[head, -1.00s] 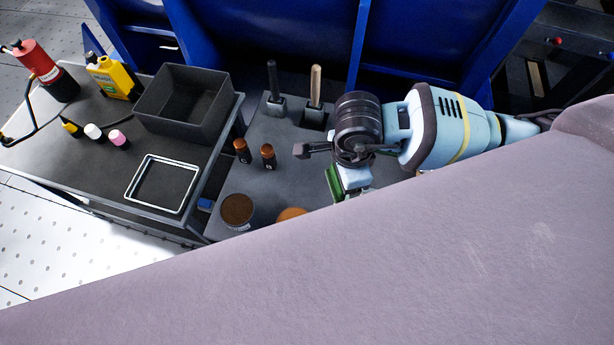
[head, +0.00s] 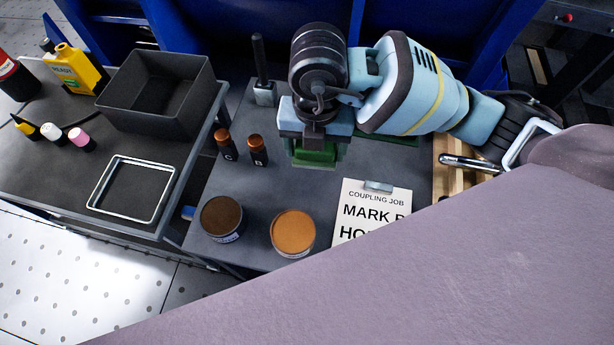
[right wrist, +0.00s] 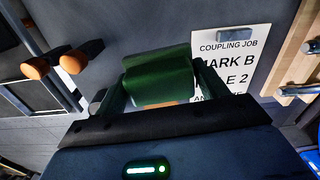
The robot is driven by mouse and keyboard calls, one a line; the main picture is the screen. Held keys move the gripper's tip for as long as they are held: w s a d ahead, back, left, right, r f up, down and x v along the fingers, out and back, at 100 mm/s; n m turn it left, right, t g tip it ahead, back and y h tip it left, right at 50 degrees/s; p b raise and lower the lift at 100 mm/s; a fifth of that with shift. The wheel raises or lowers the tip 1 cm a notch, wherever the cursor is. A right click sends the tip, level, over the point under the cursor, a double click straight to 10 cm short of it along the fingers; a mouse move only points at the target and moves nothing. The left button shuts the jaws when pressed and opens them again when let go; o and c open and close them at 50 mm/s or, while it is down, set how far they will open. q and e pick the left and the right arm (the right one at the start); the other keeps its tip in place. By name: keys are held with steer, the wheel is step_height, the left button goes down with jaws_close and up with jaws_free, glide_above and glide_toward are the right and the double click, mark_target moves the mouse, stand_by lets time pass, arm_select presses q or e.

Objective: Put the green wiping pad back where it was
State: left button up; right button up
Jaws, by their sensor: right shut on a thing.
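The green wiping pad (head: 314,153) is between the fingers of my right gripper (head: 313,150), which is shut on it. The gripper holds it over the grey bench (head: 225,180), behind the orange-topped can and to the right of two small brown bottles. In the right wrist view the pad (right wrist: 160,75) fills the space between the two fingers, beside the "COUPLING JOB" sheet. I cannot tell how high it is above the bench. A thin green edge (head: 408,138) shows on the bench behind my right arm; the rest of it is hidden. My left gripper is not in view.
A brown-topped can (head: 221,217), an orange-topped can (head: 293,232) and small bottles (head: 257,150) stand on the bench. The job sheet (head: 370,210) lies at right, near a wooden block (head: 446,175). A black-handled tool (head: 261,70) stands behind. A side table holds a dark bin (head: 150,110).

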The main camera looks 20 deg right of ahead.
steer(key=m, duration=0.1)
steer(key=w+m+b, duration=0.1)
steer(key=m, duration=0.1)
steer(key=shift+a, duration=0.2)
steer(key=shift+w+a+m+b, duration=0.15)
steer(key=shift+m+b, duration=0.4)
steer(key=shift+m, duration=0.55)
steer(key=shift+w+r+m, duration=0.1)
steer(key=shift+r+m, duration=0.05)
steer(key=shift+m, duration=0.15)
steer(key=b, duration=0.2)
glide_above(308, 176)
step_height(308, 176, down, 5)
steer(key=shift+r, duration=0.1)
steer(key=shift+f, duration=0.35)
step_height(308, 176, down, 4)
steer(key=shift+f+b, duration=0.25)
steer(key=shift+b, duration=0.4)
